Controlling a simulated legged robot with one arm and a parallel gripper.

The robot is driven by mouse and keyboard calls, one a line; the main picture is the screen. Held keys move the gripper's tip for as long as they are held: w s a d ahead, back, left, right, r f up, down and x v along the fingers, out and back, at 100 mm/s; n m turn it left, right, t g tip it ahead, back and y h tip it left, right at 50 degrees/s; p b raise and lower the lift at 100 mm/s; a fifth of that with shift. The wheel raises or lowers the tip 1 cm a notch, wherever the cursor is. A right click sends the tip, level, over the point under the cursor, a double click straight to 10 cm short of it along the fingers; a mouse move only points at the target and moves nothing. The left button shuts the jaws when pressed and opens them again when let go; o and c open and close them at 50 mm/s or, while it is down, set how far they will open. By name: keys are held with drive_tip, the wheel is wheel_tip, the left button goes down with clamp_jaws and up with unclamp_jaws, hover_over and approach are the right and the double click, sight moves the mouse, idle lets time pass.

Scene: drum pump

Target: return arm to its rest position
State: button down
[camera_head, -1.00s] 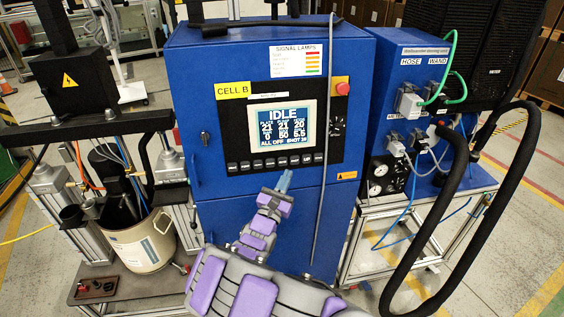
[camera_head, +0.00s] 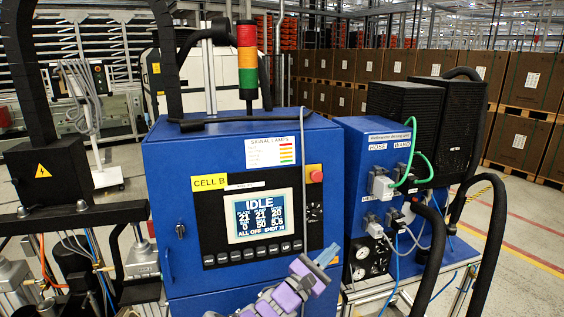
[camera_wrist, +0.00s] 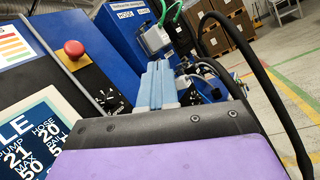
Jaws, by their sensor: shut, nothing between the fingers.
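My gripper (camera_head: 327,254) is at the lower middle of the head view, in front of the lower right part of the blue control cabinet (camera_head: 160,205). Its blue fingers are together and empty. In the wrist view my gripper (camera_wrist: 157,68) points away past the cabinet's right side. My purple and grey arm comes up from the bottom edge of the head view. The cabinet's screen (camera_head: 265,215) reads IDLE; part of it shows in the wrist view (camera_wrist: 35,135). The fingers look apart from the cabinet, though the exact gap cannot be told.
A red button (camera_head: 316,176) is on the cabinet's right side. The blue dispensing unit (camera_head: 355,150) stands to the right with green and blue hoses. A thick black hose (camera_head: 492,240) loops at the right. A drum press (camera_head: 50,175) stands at the left. Open floor lies far right.

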drive_tip(key=s+d+r+m+g+h, duration=0.1)
drive_tip(key=s+d+r+m+g, duration=0.1)
drive_tip(key=s+d+m+g, duration=0.4)
drive_tip(key=s+d+r+m+g+h, duration=0.1)
drive_tip(key=s+d+r+m+g, duration=0.3)
drive_tip(key=d, duration=0.4)
drive_tip(key=s+d+f+m+g+y, duration=0.2)
drive_tip(key=s+d+m+g, duration=0.1)
drive_tip(key=s, duration=0.5)
drive_tip(key=s+d+f+m+g+y, duration=0.2)
drive_tip(key=s+d+m+g+y, duration=0.15)
drive_tip(key=s, duration=0.45)
drive_tip(key=s+a+f+m+y, duration=0.2)
drive_tip(key=s+a+y, duration=0.4)
drive_tip(key=s+a, duration=0.3)
drive_tip(key=s+a+f+m+y, duration=0.3)
drive_tip(key=s+a+f+y, duration=0.2)
drive_tip(key=s+a+y, duration=0.2)
drive_tip(key=shift+s+a+f, duration=0.2)
drive_tip(key=shift+s+a, duration=0.75)
drive_tip(key=shift+a, duration=0.1)
